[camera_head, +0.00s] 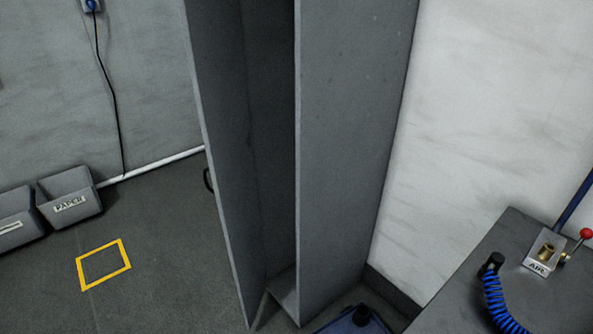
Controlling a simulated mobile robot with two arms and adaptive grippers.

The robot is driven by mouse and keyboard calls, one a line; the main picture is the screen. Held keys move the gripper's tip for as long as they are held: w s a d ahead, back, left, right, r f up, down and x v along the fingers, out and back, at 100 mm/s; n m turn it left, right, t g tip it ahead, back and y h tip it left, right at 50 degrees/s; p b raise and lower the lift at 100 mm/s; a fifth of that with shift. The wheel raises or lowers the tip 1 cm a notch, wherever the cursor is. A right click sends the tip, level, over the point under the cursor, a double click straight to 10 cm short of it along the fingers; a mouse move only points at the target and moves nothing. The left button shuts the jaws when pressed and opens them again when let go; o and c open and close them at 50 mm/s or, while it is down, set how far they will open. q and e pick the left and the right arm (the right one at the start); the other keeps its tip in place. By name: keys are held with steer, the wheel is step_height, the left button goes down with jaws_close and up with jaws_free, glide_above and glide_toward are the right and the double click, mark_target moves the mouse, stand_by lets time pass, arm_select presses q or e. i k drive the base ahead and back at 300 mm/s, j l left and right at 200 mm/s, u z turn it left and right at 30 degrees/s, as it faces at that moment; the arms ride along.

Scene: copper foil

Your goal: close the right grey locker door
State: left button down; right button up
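The grey locker (285,283) stands in the middle of the head view, tall and narrow, with a dark opening facing me. A tall grey panel (222,120) stands on the left of the opening, edge towards me, with a small dark handle (208,180) on its outer left side. It looks like a door standing open. A broader grey panel (350,130) bounds the opening on the right. I cannot tell whether that one is a door or the locker's side. The top of the locker is out of view. Neither gripper is in view.
Grey bins, one labelled PAPER (70,196), stand at the left wall. A yellow floor square (104,264) lies in front of them. A dark bench (470,290) with an AIR fitting (541,256) and blue coiled hose (497,298) is at the lower right.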

mark_target(212, 28)
steer(key=i+j+z, duration=0.2)
steer(key=j+z, duration=0.15)
steer(key=i+j+z, duration=0.1)
steer(key=j+z, duration=0.2)
steer(key=j, duration=0.25)
steer(key=i+j+z, duration=0.1)
steer(key=j+z, duration=0.25)
steer(key=j, duration=0.15)
steer(key=j+z, duration=0.35)
steer(key=j, duration=1.5)
